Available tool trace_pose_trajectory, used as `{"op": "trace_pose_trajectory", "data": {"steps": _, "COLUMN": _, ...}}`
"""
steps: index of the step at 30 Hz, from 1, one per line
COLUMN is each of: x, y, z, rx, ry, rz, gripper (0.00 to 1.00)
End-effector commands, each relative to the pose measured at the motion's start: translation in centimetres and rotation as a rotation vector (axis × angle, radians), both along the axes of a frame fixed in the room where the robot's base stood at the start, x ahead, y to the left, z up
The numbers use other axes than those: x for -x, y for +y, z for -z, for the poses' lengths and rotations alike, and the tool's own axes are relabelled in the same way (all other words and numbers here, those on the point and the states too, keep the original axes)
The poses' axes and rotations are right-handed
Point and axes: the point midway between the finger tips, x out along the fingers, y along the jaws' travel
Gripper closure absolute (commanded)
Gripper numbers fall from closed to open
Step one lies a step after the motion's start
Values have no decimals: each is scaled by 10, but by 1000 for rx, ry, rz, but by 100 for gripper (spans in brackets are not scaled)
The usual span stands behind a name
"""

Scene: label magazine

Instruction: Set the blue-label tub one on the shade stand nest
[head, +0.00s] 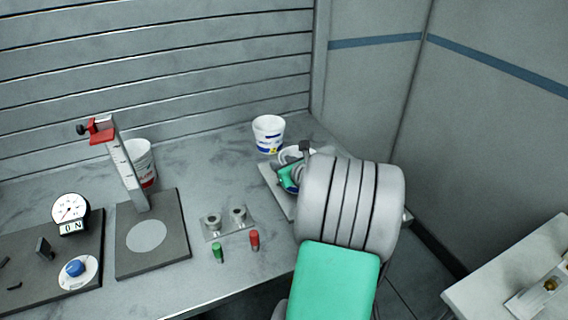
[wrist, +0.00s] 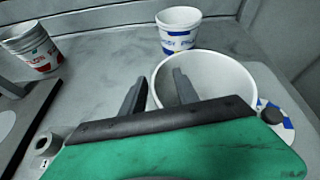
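A white tub with a blue label (head: 268,134) stands upright on the bench near the back wall; it also shows in the wrist view (wrist: 178,32). A second white tub (wrist: 226,72) is right at my gripper (wrist: 160,76), partly hidden by it in the head view (head: 286,153); its label cannot be read. My gripper is open, its left finger outside that tub's rim and its right finger inside the mouth, with a gap between them. The tub is beside or on a pale plate (head: 272,187); which, I cannot tell. No shade stand nest can be told apart for sure.
A red-label tub (wrist: 32,50) stands behind the red-topped post gauge (head: 128,175). A small two-knob plate (head: 227,229), a green peg (head: 217,253) and a red peg (head: 255,240) are at the front. A blue-and-white disc (wrist: 276,116) is right of my gripper.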

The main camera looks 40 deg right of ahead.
Motion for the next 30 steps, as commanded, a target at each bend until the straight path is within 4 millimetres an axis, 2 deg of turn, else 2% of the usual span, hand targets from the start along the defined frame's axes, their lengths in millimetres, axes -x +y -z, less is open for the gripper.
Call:
{"op": "trace_pose_trajectory", "data": {"steps": 5, "x": 9, "y": 1, "z": -8, "rx": 2, "ry": -2, "rz": 3, "gripper": 63}}
{"op": "trace_pose_trajectory", "data": {"steps": 15, "x": 83, "y": 19, "z": -42, "rx": 4, "ry": -2, "rz": 5, "gripper": 63}}
{"op": "trace_pose_trajectory", "data": {"steps": 18, "x": 97, "y": 23, "z": -49, "rx": 2, "ry": -1, "rz": 4, "gripper": 63}}
{"op": "trace_pose_trajectory", "data": {"steps": 24, "x": 105, "y": 29, "z": -53, "rx": 10, "ry": 7, "rz": -10, "gripper": 63}}
{"op": "trace_pose_trajectory", "data": {"steps": 26, "x": 99, "y": 40, "z": -51, "rx": 61, "ry": 42, "rz": -61, "gripper": 63}}
{"op": "trace_pose_trajectory", "data": {"steps": 27, "x": 93, "y": 52, "z": -48, "rx": 127, "ry": 86, "rz": -126, "gripper": 63}}
{"op": "trace_pose_trajectory", "data": {"steps": 29, "x": 82, "y": 81, "z": -41, "rx": 279, "ry": 180, "rz": -279, "gripper": 63}}
{"op": "trace_pose_trajectory", "data": {"steps": 30, "x": 75, "y": 105, "z": -37, "rx": 414, "ry": 251, "rz": -412, "gripper": 63}}
